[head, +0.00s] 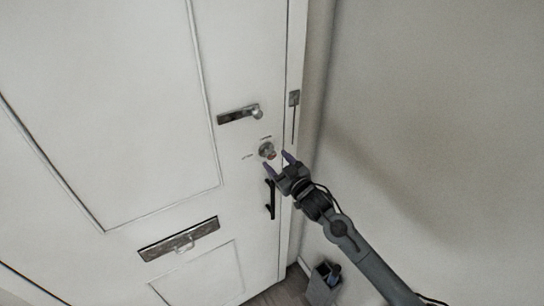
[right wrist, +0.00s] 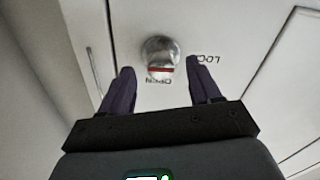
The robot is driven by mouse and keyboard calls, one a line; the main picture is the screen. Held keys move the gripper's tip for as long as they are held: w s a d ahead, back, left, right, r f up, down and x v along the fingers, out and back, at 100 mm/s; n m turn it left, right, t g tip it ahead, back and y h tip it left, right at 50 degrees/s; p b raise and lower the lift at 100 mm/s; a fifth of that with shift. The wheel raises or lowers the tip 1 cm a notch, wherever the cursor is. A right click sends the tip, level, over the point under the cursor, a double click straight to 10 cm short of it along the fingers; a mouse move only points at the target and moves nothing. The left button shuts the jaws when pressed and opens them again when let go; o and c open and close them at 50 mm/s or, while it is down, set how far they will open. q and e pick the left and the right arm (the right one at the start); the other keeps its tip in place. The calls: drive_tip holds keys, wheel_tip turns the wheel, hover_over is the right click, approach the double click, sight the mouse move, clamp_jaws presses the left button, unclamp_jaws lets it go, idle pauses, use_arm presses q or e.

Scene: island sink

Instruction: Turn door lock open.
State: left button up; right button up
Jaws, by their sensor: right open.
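The door lock (head: 267,150) is a round silver knob with a red mark, set on the white door (head: 150,90) below the lever handle. My right gripper (head: 276,159) is open just below and to the right of it in the head view. In the right wrist view the lock (right wrist: 160,54) sits beyond and between the two spread fingers (right wrist: 162,80), with no contact visible. The red band on the knob is on the side facing the word OPEN; the word LOCK is to its right. My left gripper is not in view.
A silver lever handle (head: 240,114) is above the lock. A black pull handle (head: 270,199) is below it, beside my gripper. A mail slot (head: 180,238) is lower left. The wall (head: 440,110) is at right, and a dark bin (head: 323,284) stands on the floor.

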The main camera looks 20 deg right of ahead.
sight(273, 157)
drive_tip(key=shift+w+a, duration=0.2)
drive_tip(key=shift+w, duration=0.7)
drive_tip(key=shift+w+a, duration=0.2)
drive_tip(key=shift+w, duration=0.7)
drive_tip(key=shift+c, duration=0.4)
drive_tip(key=c, duration=1)
